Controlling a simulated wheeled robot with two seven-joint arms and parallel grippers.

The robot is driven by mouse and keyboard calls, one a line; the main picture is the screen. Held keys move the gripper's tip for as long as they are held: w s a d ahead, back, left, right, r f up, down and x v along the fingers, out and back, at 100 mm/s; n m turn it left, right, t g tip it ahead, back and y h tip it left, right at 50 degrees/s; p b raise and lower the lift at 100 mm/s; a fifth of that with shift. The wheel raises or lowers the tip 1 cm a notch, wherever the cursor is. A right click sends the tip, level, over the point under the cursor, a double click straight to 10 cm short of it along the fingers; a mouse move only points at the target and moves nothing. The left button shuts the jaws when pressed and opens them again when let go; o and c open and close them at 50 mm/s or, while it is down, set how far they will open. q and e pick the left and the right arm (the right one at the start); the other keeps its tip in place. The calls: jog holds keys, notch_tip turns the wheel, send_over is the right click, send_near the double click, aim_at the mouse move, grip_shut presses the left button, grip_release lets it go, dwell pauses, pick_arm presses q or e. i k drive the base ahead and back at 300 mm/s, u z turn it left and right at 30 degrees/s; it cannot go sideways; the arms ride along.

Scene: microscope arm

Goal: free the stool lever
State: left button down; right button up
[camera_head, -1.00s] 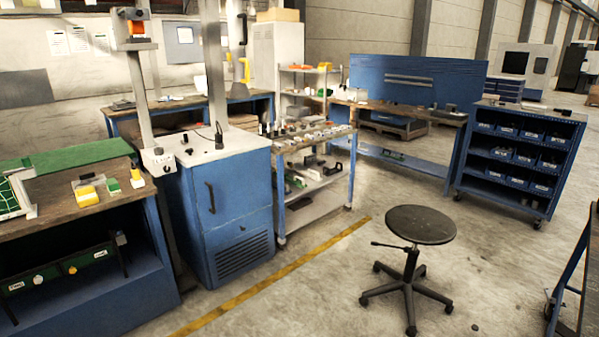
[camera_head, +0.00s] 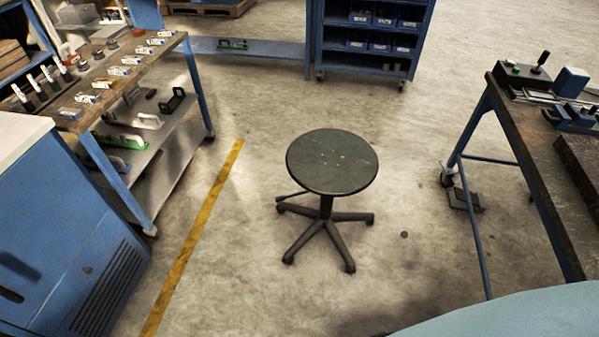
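The stool (camera_head: 332,163) stands upright on the concrete floor near the middle of the head view, with a round dark seat and a five-legged black base. Its lever (camera_head: 291,195) is a thin dark rod sticking out to the left from under the seat, just above a base leg. I cannot tell from here whether anything blocks the lever. Neither of my grippers is in view.
A blue cabinet (camera_head: 70,250) and a tool cart (camera_head: 150,130) stand at the left, beside a yellow floor line (camera_head: 200,225). A workbench (camera_head: 535,160) stands at the right. A small dark round thing (camera_head: 404,234) lies right of the stool. Floor around the stool is mostly clear.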

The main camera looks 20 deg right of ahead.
aim_at(282, 197)
jog(key=z, duration=0.5)
jog(key=i, duration=1.3)
jog(key=z, duration=0.5)
